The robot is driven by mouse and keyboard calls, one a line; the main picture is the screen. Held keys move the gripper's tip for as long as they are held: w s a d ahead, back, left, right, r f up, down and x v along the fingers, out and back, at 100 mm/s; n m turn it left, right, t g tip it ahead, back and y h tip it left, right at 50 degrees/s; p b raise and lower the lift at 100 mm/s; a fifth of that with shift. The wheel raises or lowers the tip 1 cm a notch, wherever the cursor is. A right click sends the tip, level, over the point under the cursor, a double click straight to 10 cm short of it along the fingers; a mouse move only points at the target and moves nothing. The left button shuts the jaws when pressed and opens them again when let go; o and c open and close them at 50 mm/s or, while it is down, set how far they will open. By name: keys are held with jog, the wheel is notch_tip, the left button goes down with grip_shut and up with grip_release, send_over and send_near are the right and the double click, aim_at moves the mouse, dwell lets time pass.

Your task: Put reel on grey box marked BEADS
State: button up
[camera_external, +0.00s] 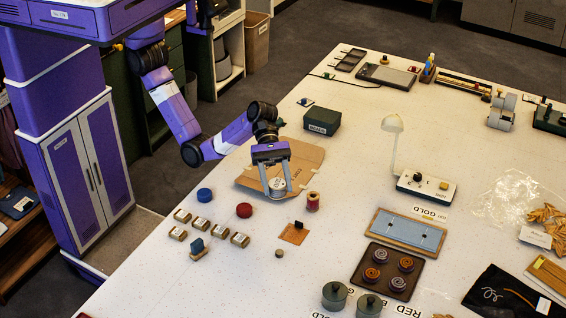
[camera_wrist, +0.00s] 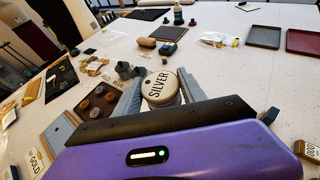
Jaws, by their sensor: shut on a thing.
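My gripper (camera_external: 277,190) is shut on a round, pale reel (camera_wrist: 160,88), whose flat face reads SILVER in the wrist view. The reel sits between the two grey fingers and also shows in the external view (camera_external: 277,184). The gripper is above the near part of a flat brown cardboard piece (camera_external: 305,155); I cannot tell the height. A dark greenish-grey box (camera_external: 323,117) stands beyond the cardboard, up and right of my gripper. Its front has a pale label, too small to read for certain. The box's top looks clear.
A red spool (camera_external: 312,203) stands right of my gripper. Blue (camera_external: 204,195) and red (camera_external: 244,210) round pieces and several small blocks lie nearer. A white lamp (camera_external: 393,125) rises right of the box. A tray of discs (camera_external: 363,284) lies at the front right.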

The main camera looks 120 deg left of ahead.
jog(key=w+a+r+n+t+y+b, duration=0.1)
jog(key=a+r+n+t+y, duration=0.15)
jog(key=a, duration=1.65)
jog(key=w+a+r+n+t+y, duration=0.15)
jog(key=a+n+y, duration=0.25)
jog(key=a, duration=1.5)
jog(key=n+t+y, duration=0.1)
jog(key=n+y, duration=0.4)
send_over(319, 118)
notch_tip(319, 118, down, 14)
jog(key=shift+r+b, duration=0.1)
jog(key=shift+b, duration=0.25)
jog(key=shift+f, duration=2.35)
jog(key=shift+f, duration=0.1)
